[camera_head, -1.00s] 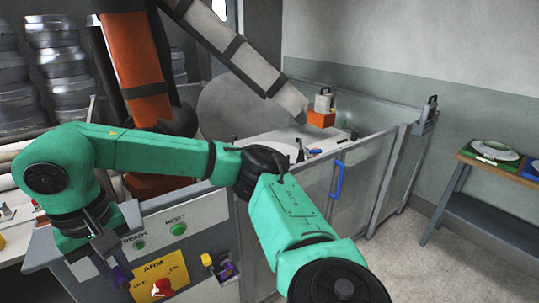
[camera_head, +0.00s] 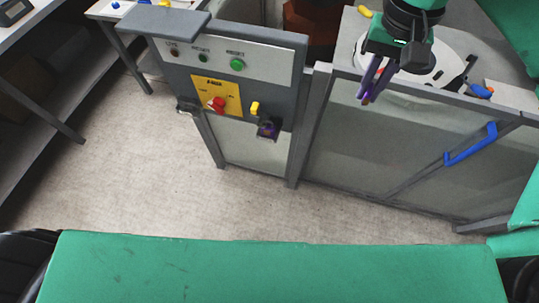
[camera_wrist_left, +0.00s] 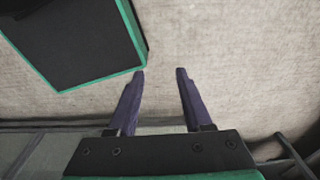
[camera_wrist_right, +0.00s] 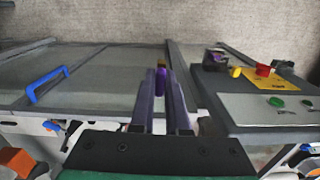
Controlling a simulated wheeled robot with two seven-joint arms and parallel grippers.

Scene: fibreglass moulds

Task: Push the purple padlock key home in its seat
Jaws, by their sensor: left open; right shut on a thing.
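The purple padlock key (camera_wrist_right: 160,82) is held between the fingers of my right gripper (camera_wrist_right: 161,76), its far end sticking out past the fingertips. In the head view my right gripper (camera_head: 370,92) hangs above the top of the fence, right of the control panel, with a bit of purple at its tips. The likely seat, a dark block with some purple on it (camera_head: 268,128), is on the panel's lower right; it also shows in the right wrist view (camera_wrist_right: 215,58). The key is apart from it. My left gripper (camera_wrist_left: 160,72) is open and empty above the floor.
The control panel (camera_head: 245,80) carries a red knob (camera_head: 217,103), a yellow piece (camera_head: 255,108) and green buttons. A fence with a blue handle (camera_head: 470,144) stands to its right. The floor (camera_head: 140,190) in front is clear. My green arm link fills the bottom.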

